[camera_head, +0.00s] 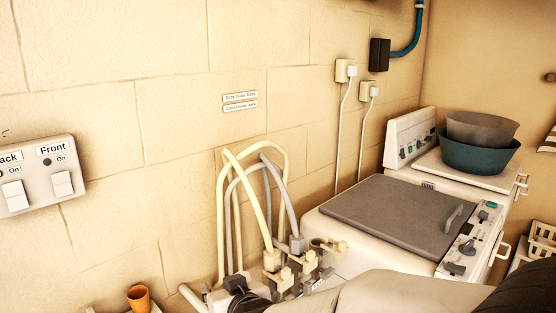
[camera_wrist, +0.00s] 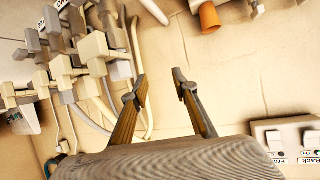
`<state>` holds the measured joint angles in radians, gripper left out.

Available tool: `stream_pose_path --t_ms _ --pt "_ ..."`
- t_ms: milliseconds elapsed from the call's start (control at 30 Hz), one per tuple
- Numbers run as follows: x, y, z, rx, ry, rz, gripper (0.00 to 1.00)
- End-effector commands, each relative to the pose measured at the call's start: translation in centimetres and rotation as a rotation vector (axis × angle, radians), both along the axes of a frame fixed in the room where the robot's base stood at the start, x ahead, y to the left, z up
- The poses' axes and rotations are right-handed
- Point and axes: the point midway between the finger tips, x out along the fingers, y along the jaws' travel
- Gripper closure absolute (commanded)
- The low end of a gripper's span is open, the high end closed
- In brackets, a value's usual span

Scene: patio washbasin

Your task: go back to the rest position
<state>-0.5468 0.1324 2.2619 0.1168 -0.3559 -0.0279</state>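My gripper (camera_wrist: 162,90) is open and empty in the wrist view, with its two fingers apart and bare wall between and beyond them. In the head view my arm crosses the bottom right; I cannot make out the fingertips there. The wrist view shows the taps and hoses (camera_wrist: 85,60) to the left of the fingers and a switch panel (camera_wrist: 288,138) to their right, its lettering upside down. No object is held.
In the head view, grey and cream hoses (camera_head: 262,190) loop above the taps (camera_head: 290,270). A white washing machine (camera_head: 335,240) with a grey lid stands at right, with a teal basin (camera_head: 478,155) behind. A switch panel (camera_head: 38,175) and orange cup (camera_head: 139,298) are at left.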

Motion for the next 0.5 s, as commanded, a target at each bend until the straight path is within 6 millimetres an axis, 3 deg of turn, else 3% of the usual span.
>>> stream_pose_path --t_ms 500 --pt "-5.3 -11.9 2.6 -0.078 0.171 -0.130 0.72"
